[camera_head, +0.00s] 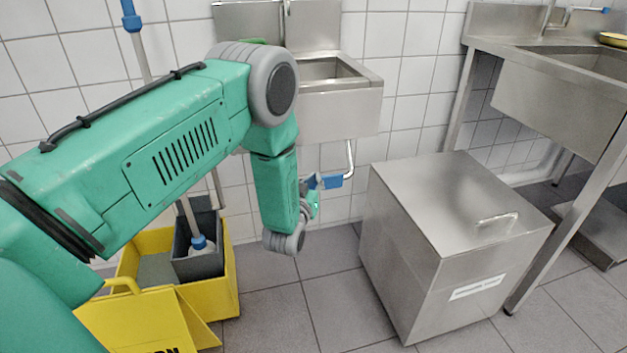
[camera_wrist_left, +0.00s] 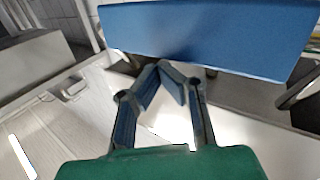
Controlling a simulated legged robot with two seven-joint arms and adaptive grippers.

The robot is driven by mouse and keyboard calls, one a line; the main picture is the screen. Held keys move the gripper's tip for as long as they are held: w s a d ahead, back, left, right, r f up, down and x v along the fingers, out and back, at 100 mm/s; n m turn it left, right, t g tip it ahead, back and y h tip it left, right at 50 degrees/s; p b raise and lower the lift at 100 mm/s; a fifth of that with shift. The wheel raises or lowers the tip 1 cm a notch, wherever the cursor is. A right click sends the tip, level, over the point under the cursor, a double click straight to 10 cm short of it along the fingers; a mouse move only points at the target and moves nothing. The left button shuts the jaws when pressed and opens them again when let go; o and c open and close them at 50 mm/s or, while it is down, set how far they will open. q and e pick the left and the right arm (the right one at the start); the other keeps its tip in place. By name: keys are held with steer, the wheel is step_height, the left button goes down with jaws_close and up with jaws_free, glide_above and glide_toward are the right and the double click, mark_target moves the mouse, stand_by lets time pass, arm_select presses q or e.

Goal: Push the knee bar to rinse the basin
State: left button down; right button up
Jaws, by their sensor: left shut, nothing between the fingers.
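The small steel wall basin (camera_head: 345,106) hangs on the tiled wall, partly hidden by my left arm. Below it, the knee bar shows as a blue pad (camera_head: 334,182) on a bent steel rod. My left gripper (camera_head: 316,186) is shut and empty, at the left end of the pad. In the left wrist view the blue pad (camera_wrist_left: 215,38) fills the top, and the closed fingertips (camera_wrist_left: 166,68) meet at its lower edge. They look close to it or touching; I cannot tell which. My right gripper is in neither view.
A steel box with a lid handle (camera_head: 450,210) stands on the floor right of the knee bar. A yellow mop bucket (camera_head: 228,285) and a yellow floor sign (camera_head: 145,318) are at lower left. A steel sink table (camera_head: 560,95) stands at right. Grey floor (camera_head: 335,305) is clear between bucket and box.

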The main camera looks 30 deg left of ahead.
arm_select(q)
steer(key=shift+w+a+f+b, duration=0.55)
steer(key=shift+a+f+b, duration=0.05)
steer(key=shift+a+b, duration=0.1)
stand_by(1.1)
steer(key=shift+s+d+r, duration=0.1)
stand_by(0.5)
steer(key=shift+s+d+r+p, duration=1)
steer(key=shift+d+p, duration=0.15)
steer(key=shift+p, duration=0.5)
steer(key=s+d+r+p, duration=0.2)
steer(key=d+r+p, duration=0.1)
steer(key=shift+s+d+p, duration=0.1)
steer(key=shift+s+p, duration=0.25)
steer(key=shift+f, duration=0.1)
